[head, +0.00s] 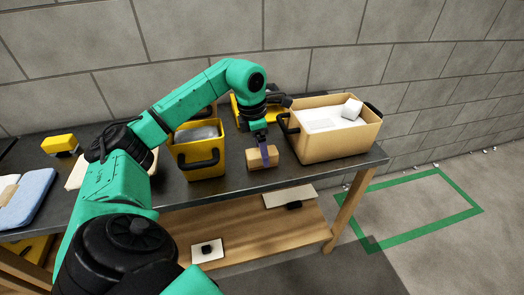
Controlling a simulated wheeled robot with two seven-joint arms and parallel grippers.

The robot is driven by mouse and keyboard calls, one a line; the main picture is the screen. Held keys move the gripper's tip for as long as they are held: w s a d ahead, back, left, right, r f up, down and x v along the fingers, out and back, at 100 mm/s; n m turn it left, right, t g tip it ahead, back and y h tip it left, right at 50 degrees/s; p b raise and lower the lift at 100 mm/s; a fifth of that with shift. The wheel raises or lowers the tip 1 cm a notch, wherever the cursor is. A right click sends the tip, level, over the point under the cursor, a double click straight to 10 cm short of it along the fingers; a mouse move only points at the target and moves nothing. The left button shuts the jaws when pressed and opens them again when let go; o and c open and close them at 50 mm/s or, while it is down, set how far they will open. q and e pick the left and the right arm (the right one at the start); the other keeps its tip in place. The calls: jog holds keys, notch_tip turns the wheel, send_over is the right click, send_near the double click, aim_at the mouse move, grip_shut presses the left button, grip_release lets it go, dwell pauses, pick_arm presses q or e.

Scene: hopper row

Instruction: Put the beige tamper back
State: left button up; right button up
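A small beige block (259,162), which looks like the tamper, sits on the dark tabletop between the yellow bin and the tan bin. My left arm arches in from the lower left. Its gripper (263,147) points down at the block, and a purple part reaches the block's top and far side. I cannot tell whether this part is a finger or a handle, or whether the fingers are closed on the block. My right gripper is not in view.
The yellow bin (206,163) with grey contents stands left of the block. The tan bin (335,143), with white contents and a pale block (352,109), stands right. A yellow-topped block (59,144) and blue cloth (33,191) lie at left. The lower wooden shelf holds white plates.

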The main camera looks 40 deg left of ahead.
aim_at(256, 152)
pick_arm(q)
notch_tip(256, 152, up, 11)
jog(key=s+a+p, duration=0.1)
jog(key=shift+s, duration=0.2)
